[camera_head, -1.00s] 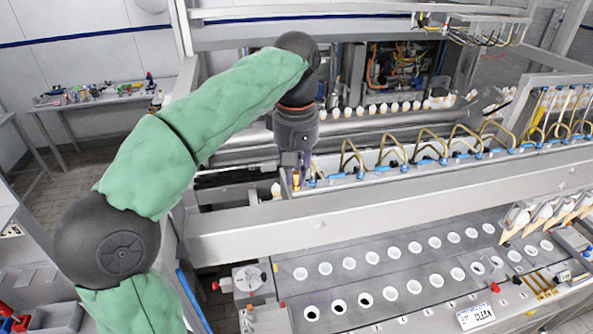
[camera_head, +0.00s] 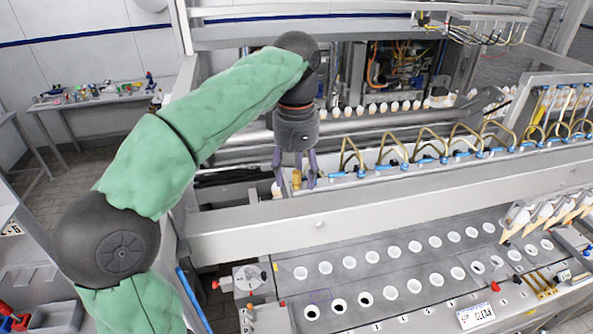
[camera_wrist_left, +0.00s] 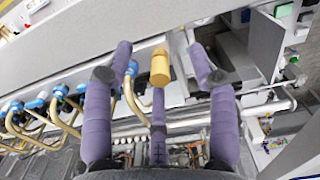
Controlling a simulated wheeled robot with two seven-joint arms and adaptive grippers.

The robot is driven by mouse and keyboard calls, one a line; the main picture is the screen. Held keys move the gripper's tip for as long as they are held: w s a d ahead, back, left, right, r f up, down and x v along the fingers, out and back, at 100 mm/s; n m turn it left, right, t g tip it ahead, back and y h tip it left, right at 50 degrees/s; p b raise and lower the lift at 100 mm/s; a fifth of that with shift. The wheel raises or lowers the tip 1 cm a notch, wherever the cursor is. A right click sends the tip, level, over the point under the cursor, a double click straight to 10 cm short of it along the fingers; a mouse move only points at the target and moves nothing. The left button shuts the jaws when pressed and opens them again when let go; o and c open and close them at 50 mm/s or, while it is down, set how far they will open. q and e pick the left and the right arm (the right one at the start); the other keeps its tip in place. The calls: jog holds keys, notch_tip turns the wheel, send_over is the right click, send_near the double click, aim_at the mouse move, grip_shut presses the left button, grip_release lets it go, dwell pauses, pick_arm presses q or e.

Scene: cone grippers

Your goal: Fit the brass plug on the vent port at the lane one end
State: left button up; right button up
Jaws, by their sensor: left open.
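The brass plug (camera_head: 297,180) is a small yellow cylinder standing at the left end of the row of blue fittings in the head view. In the left wrist view the brass plug (camera_wrist_left: 160,68) shows between the purple fingers, clear of the two outer ones. My left gripper (camera_head: 295,174) is open around it, pointing down, and it also shows in the left wrist view (camera_wrist_left: 160,58). The vent port under the plug is hidden, so I cannot tell how the plug sits. My right gripper is not in view.
Brass hoses with blue fittings (camera_head: 399,166) run in a row to the right of the gripper. A long grey beam (camera_head: 330,219) lies in front. A plate with white-rimmed holes (camera_head: 373,257) is nearer. A cluttered bench (camera_head: 95,98) stands at the back left.

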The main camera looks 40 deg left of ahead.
pick_arm(q)
jog(key=shift+r, duration=0.1)
jog(key=shift+r+p, duration=1.2)
jog(key=shift+p, duration=0.1)
jog(key=shift+r+p, duration=0.4)
jog(key=shift+r, duration=0.8)
